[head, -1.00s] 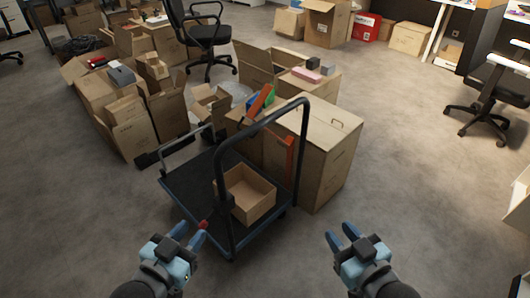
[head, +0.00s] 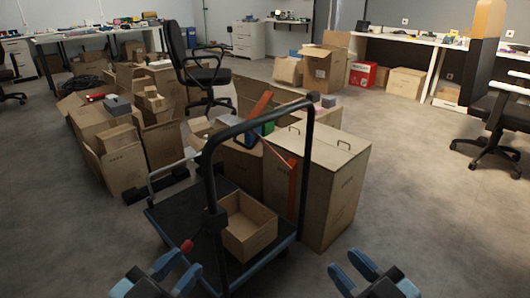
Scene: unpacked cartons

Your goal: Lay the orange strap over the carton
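An orange strap (head: 291,184) hangs down the left side of a tall closed carton (head: 320,148). A thin orange line runs up from it towards an orange piece (head: 258,108) among the boxes behind; I cannot tell whether they are joined. The black cart handle hides part of this area. My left gripper (head: 182,268) is at the bottom of the head view, in front of the cart, with its blue fingers apart and empty. My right gripper (head: 348,268) is at the bottom right, below the tall carton, also open and empty. Neither touches the strap.
A black cart (head: 180,218) with an upright handle (head: 211,190) stands between me and the cartons, carrying an open box (head: 248,226). A red knob (head: 187,245) is close to my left gripper. Open cartons (head: 120,160) crowd the left. Floor (head: 430,220) is clear at right.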

